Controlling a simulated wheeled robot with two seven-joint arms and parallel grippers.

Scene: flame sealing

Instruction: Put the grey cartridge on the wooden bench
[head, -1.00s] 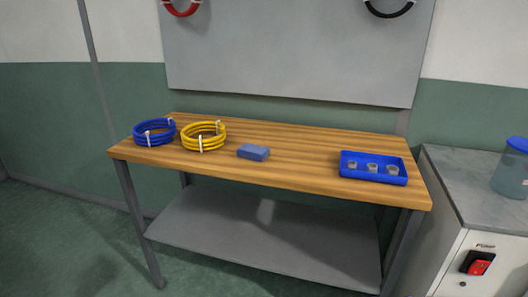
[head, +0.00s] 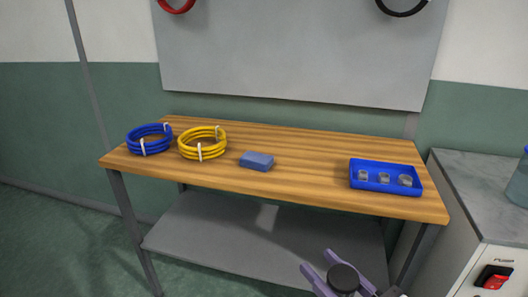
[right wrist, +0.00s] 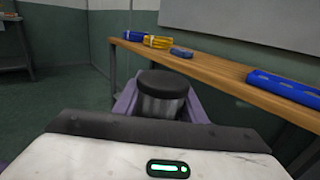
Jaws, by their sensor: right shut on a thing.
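The grey cartridge (right wrist: 161,104) has a black cap (right wrist: 163,84) and stands roughly upright between the purple fingers of my right gripper (right wrist: 160,100), which is shut on it. In the head view the black cap (head: 343,278) shows at the bottom edge between the fingers of my right gripper (head: 322,268), in front of the bench and not over its top. The wooden bench (head: 310,165) fills the middle of the head view. In the right wrist view its top (right wrist: 215,68) runs beyond the cartridge to the right. My left gripper is not in view.
On the bench are a blue coil (head: 150,146), a yellow coil (head: 203,151), a blue-grey block (head: 257,161) and a blue tray (head: 420,192) with small clear pieces. Bare wood lies between block and tray. A grey cabinet (head: 470,185) stands right of the bench.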

